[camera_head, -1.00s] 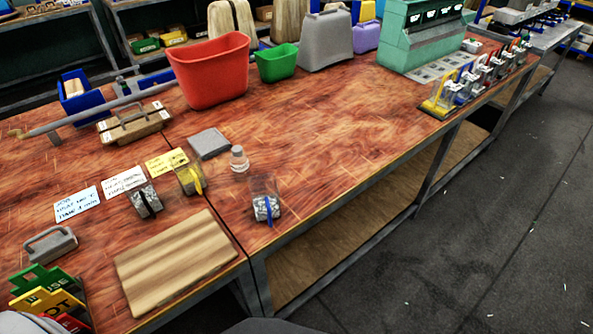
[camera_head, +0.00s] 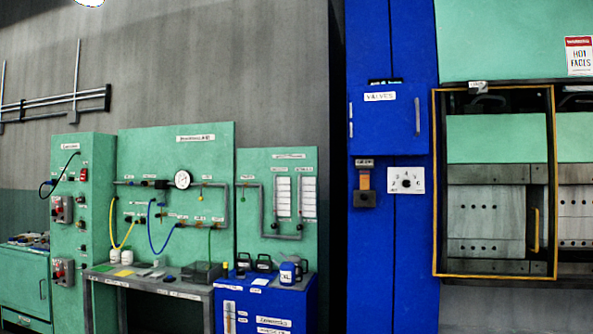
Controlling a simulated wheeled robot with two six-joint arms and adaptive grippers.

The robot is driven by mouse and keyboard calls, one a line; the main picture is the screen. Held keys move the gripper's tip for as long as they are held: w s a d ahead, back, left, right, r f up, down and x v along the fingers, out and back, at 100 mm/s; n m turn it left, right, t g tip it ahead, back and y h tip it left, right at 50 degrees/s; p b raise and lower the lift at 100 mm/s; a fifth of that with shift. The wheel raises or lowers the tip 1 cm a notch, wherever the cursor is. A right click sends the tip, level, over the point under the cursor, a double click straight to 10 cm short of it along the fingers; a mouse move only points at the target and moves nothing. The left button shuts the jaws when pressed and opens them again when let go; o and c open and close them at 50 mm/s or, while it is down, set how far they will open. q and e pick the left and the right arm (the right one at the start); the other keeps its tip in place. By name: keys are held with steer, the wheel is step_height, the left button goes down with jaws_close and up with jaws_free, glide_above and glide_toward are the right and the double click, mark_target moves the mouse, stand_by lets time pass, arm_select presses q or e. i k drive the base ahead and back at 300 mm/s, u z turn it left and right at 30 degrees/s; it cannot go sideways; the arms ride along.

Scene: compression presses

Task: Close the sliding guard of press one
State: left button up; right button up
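A press with green upper panels (camera_head: 515,40) stands at the right of the view, cut off by the picture's right edge. A yellow-framed, see-through sliding guard (camera_head: 552,180) stands in front of the left part of its opening, with an upright yellow handle (camera_head: 535,230) near its right side. Grey platens with rows of holes show through it. To the right of the guard, the platens (camera_head: 576,215) appear uncovered. A small tag (camera_head: 478,86) above the guard is too small to read surely, so I cannot tell which press this is. Neither gripper is in view.
A blue cabinet (camera_head: 390,250) with a box labelled VALVES (camera_head: 388,125) stands left of the press. Farther left are green panels with a gauge (camera_head: 182,180) and hoses, a grey bench (camera_head: 150,285) and a blue unit (camera_head: 270,305). The floor is not visible.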

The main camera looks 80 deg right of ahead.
mark_target(555, 185)
steer(key=z, duration=4.2)
steer(key=i, duration=1.9)
steer(key=u, duration=1)
